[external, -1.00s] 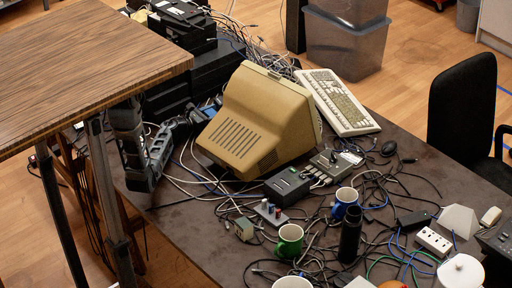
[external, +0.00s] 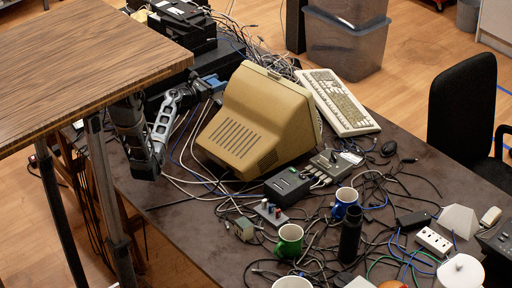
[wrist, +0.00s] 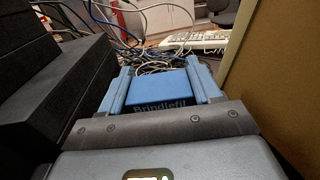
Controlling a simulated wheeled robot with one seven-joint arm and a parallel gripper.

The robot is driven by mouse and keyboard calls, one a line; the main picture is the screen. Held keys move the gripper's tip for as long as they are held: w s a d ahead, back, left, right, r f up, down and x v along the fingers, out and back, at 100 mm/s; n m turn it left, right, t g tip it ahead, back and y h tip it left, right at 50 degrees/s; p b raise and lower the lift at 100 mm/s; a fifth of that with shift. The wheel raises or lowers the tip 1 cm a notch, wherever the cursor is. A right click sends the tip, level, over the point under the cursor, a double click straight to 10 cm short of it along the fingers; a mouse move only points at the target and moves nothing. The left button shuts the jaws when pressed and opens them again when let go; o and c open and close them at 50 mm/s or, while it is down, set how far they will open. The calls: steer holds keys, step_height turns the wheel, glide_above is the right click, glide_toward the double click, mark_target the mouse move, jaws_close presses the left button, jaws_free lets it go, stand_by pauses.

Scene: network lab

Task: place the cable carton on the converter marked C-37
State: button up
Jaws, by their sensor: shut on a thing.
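My gripper (wrist: 161,82) has blue fingers on either side of a blue box (wrist: 161,92) with dark lettering that reads "Brindlefil", cut off below. It is shut on this box, which seems to be the cable carton. In the external view my gripper (external: 211,84) is at the back left of the desk, between the black equipment and the beige monitor; the carton is hard to make out there. A small black box (external: 287,186) and a grey box with plugged-in cables (external: 335,164) stand in front of the monitor. No C-37 mark is legible, so I cannot tell which is the converter.
The beige monitor (external: 256,122) stands close to the right of my gripper; stacked black equipment (wrist: 50,90) is close on the left. A keyboard (external: 340,102), mugs (external: 289,241), a dark bottle (external: 350,234) and many loose cables cover the desk. A wooden tabletop (external: 85,65) overhangs at left.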

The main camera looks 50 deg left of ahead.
steer(key=w+a+r+y+b, duration=0.1)
steer(key=w+a+r+b, duration=0.1)
steer(key=w+a, duration=0.3)
steer(key=shift+n, duration=0.4)
steer(key=f+b, duration=0.1)
steer(key=f, duration=0.2)
steer(key=w+f, duration=0.1)
steer(key=f, duration=0.2)
steer(key=f+b, duration=0.1)
steer(key=f, duration=0.2)
steer(key=shift+w+d+f+b, duration=0.15)
steer(key=shift+w+f+b, duration=0.05)
steer(key=shift+w+b, duration=0.15)
steer(key=shift+f, duration=0.15)
steer(key=o, duration=1.1)
steer(key=shift+o, duration=0.2)
